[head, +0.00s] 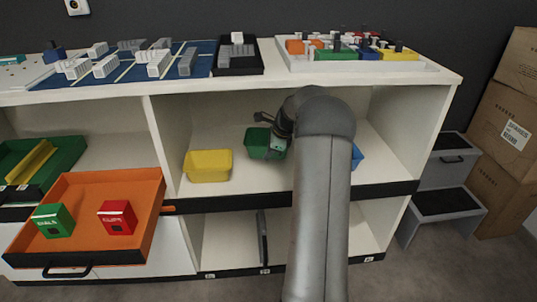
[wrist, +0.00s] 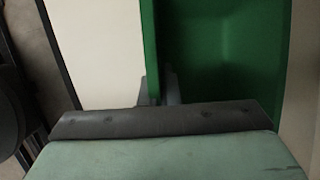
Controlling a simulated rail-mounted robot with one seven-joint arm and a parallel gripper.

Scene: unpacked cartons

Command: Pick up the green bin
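The green bin (head: 258,146) sits on the shelf in the middle compartment, between a yellow bin and a blue bin. In the head view my arm and gripper cover its right side. In the wrist view its green wall and inside (wrist: 230,50) fill the upper right. My gripper (wrist: 160,88) is at the bin's side wall, one grey finger on each side of it. The fingers are close together with the wall between them. The bin appears to rest on the shelf, upright.
The yellow bin (head: 208,166) stands to the left, and the blue bin (head: 357,156) shows partly behind my arm. The shelf top (head: 270,80) overhangs the compartment. An orange tray (head: 90,190) with a green and a red box juts out at the left. Cartons (head: 505,120) stand at the right.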

